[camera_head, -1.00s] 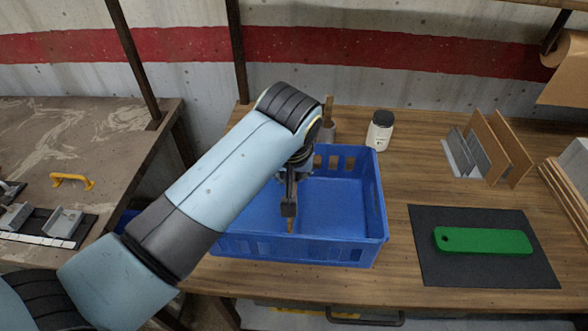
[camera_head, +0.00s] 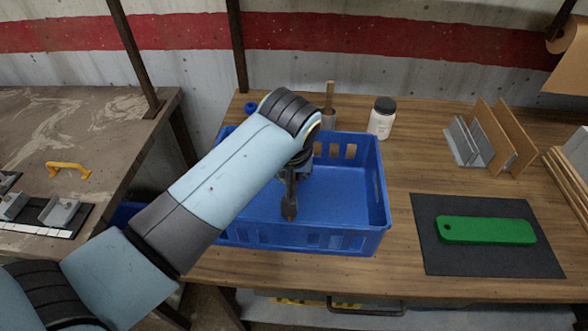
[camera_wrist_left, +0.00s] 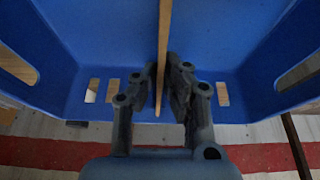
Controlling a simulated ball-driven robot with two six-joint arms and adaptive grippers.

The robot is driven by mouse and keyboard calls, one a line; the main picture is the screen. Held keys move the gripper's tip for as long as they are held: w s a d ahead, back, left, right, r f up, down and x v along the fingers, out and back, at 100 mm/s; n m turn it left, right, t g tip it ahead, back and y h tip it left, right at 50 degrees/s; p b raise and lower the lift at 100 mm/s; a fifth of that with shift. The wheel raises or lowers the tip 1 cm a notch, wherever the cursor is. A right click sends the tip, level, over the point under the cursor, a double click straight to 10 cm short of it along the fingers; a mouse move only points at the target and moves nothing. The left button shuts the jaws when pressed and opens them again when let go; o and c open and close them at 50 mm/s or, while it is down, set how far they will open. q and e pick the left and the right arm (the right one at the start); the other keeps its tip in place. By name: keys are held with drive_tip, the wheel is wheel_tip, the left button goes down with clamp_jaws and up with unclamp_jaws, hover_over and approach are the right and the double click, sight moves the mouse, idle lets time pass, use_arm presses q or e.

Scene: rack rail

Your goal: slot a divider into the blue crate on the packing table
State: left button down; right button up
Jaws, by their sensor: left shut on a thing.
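The blue crate (camera_head: 308,240) stands on the wooden packing table (camera_head: 408,180), and its inside looks empty apart from my gripper and what it holds. My left gripper (camera_head: 289,212) reaches down into the crate. In the left wrist view my left gripper (camera_wrist_left: 160,92) is shut on a thin brown divider (camera_wrist_left: 164,45), seen edge-on between the fingers. The crate's blue walls (camera_wrist_left: 75,60) lie on both sides of it. In the head view the divider is almost wholly hidden. I cannot tell whether its edges sit in slots. My right gripper is not in view.
Brown and grey panels (camera_head: 510,140) stand upright at the back right. A green bar (camera_head: 487,230) lies on a dark mat (camera_head: 440,262). A yellow handle (camera_head: 68,168) is on the left bench.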

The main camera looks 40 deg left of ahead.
use_arm(q)
drive_tip(key=c, duration=1.4)
unclamp_jaws()
drive_tip(key=v, duration=0.7)
drive_tip(key=shift+d+r, duration=0.1)
drive_tip(key=shift+r, duration=0.1)
drive_tip(key=shift+s, duration=0.1)
